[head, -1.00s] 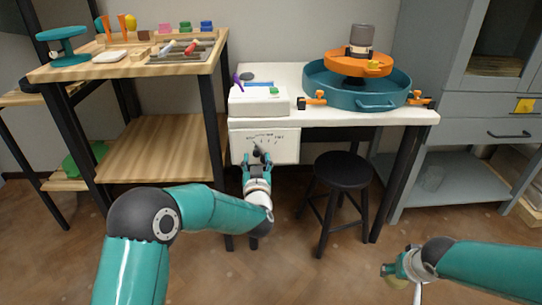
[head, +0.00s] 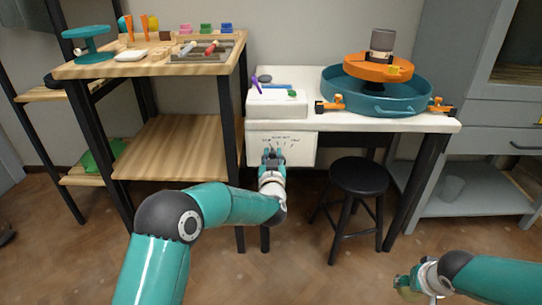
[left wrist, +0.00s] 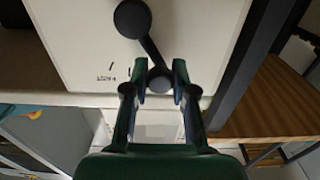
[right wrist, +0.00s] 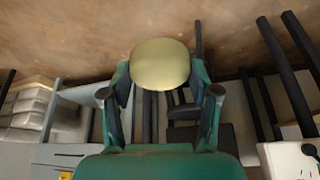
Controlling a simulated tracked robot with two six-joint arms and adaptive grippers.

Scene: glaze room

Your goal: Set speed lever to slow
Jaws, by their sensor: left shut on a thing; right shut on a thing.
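The white speed panel (head: 304,157) hangs under the front of the white table, with small tick marks and labels too small to read. In the left wrist view the black lever (left wrist: 147,47) runs from a large round hub (left wrist: 132,18) to a small round knob (left wrist: 160,80). My left gripper (head: 273,152) is in front of the panel and hides most of the lever in the head view. Its fingers (left wrist: 160,82) are closed around the knob. My right gripper (head: 408,281), low at the right, is shut on a pale yellow rounded thing (right wrist: 160,64).
A teal basin (head: 395,105) with an orange wheel (head: 378,68) stands on the table. A black stool (head: 360,176) stands below it. A wooden shelf (head: 180,145) is close left of the panel. A grey cabinet (head: 490,145) stands at the right.

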